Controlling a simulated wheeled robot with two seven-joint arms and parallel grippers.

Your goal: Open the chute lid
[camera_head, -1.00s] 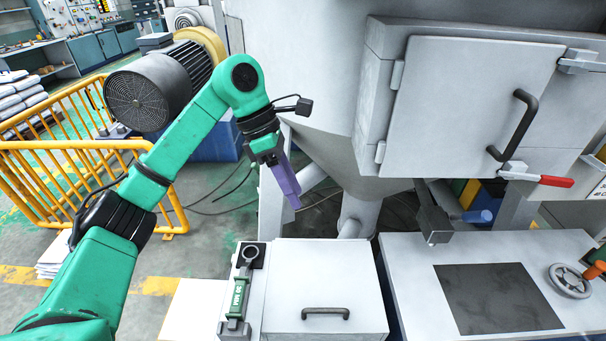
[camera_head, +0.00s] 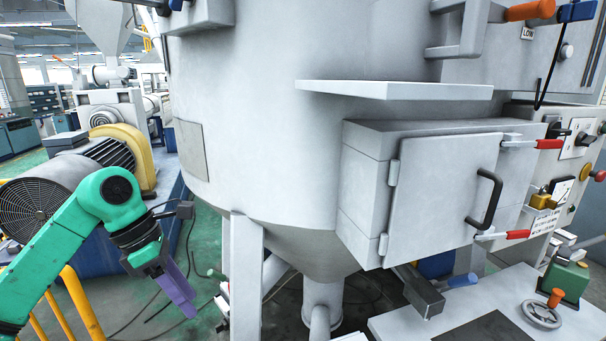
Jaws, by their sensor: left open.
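The chute lid (camera_head: 440,195) is a flat grey door on the front of a box-shaped chute (camera_head: 364,190) on the big hopper. It looks shut. It has hinges on its left edge and a black bar handle (camera_head: 485,198) near its right edge. A red-handled latch (camera_head: 545,144) is at its upper right and another red-handled latch (camera_head: 515,235) at its lower right. My left gripper (camera_head: 178,292), with purple fingers, is open, low at the left, well apart from the lid. My right gripper is out of view.
A grey shelf (camera_head: 395,90) juts out above the chute. A white support leg (camera_head: 246,280) stands between my left gripper and the chute. A motor (camera_head: 50,195) and yellow railing (camera_head: 85,305) are at the left. A table with a handwheel (camera_head: 541,315) is at the lower right.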

